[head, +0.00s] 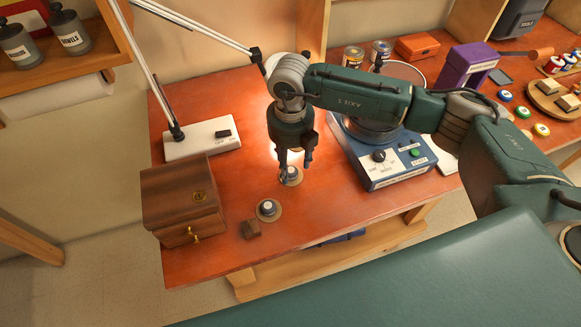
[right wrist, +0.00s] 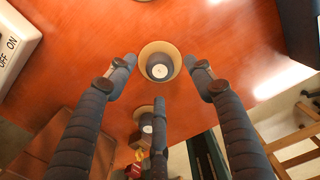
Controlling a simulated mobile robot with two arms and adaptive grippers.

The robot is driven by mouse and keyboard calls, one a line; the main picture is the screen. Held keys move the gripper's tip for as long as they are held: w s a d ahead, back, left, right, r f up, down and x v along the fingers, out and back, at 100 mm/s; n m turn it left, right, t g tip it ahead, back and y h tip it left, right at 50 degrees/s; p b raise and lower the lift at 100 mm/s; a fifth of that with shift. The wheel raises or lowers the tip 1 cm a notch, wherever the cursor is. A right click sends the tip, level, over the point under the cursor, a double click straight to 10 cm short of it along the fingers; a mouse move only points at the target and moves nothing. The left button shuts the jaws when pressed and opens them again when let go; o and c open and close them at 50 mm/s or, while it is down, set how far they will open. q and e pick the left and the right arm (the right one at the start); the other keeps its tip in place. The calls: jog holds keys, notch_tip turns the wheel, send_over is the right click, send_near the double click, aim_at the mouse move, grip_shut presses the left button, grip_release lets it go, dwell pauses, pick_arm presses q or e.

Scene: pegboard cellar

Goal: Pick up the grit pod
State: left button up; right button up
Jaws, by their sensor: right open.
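Small grey pods with pale tops sit on round tan bases on the orange-red bench. One pod (head: 291,174) is right below my right gripper (head: 296,165); another pod (head: 268,208) stands nearer the front edge. I cannot read which one is the grit pod. In the right wrist view, the first pod (right wrist: 160,67) lies between the spread fingertips of the right gripper (right wrist: 162,68), with the second pod (right wrist: 146,126) partly behind the middle finger. The right gripper is open and empty. My left gripper is not in view.
A wooden box (head: 180,195) with a brass knob stands left, and a small brown block (head: 250,229) lies near the front edge. A white switch base (head: 203,137) carries a lamp arm. A blue machine (head: 385,155) stands close on the right.

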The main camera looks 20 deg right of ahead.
aim_at(291, 170)
notch_tip(291, 170, down, 3)
jog(key=shift+s+d+r+p, duration=0.1)
jog(key=shift+p, duration=0.2)
jog(key=shift+c, duration=1)
jog(key=c, duration=1.1)
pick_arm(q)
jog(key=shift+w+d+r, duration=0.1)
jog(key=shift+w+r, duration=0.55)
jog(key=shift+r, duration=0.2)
pick_arm(e)
jog(key=shift+o, duration=0.2)
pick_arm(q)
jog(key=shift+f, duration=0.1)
pick_arm(e)
jog(key=shift+r, duration=0.15)
